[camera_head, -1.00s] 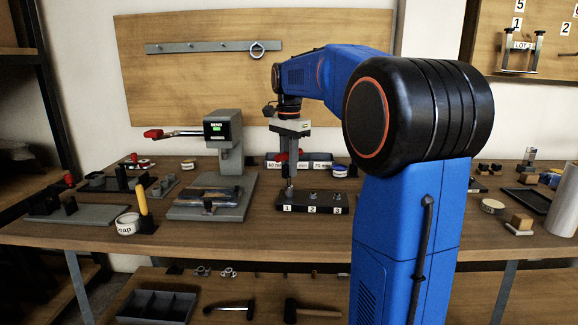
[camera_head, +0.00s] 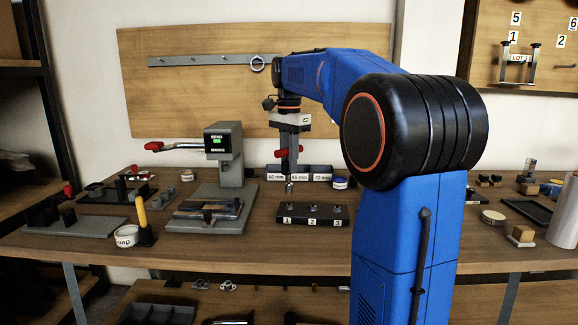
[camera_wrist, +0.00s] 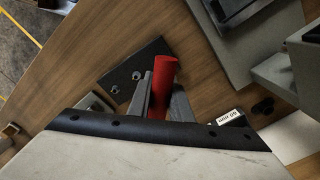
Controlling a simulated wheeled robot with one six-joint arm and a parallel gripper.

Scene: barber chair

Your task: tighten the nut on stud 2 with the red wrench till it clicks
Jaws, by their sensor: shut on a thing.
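The red wrench (camera_head: 284,154) is upright in my gripper (camera_head: 291,148), its metal socket end (camera_head: 290,186) pointing down. In the wrist view, its red handle (camera_wrist: 164,78) stands between the two fingers of my gripper (camera_wrist: 162,98). The black stud block (camera_head: 299,221) lies below on the bench, with labels 1, 2 and 3 along its front. Stud 2 (camera_head: 312,209) is the middle one, with a small metal nut visible. The socket is clear above the block, nearest stud 1 (camera_head: 287,209). The wrist view shows the block (camera_wrist: 150,52) with metal studs, partly hidden.
A grey press (camera_head: 229,170) with a red-tipped lever stands left of the block. A grey bin row labelled 60, 65 and 70 mm (camera_head: 320,174) sits behind, beside a white-and-blue roll (camera_head: 340,183). A soap tub (camera_head: 126,236) is at front left. Bench right of the block is partly hidden by my arm.

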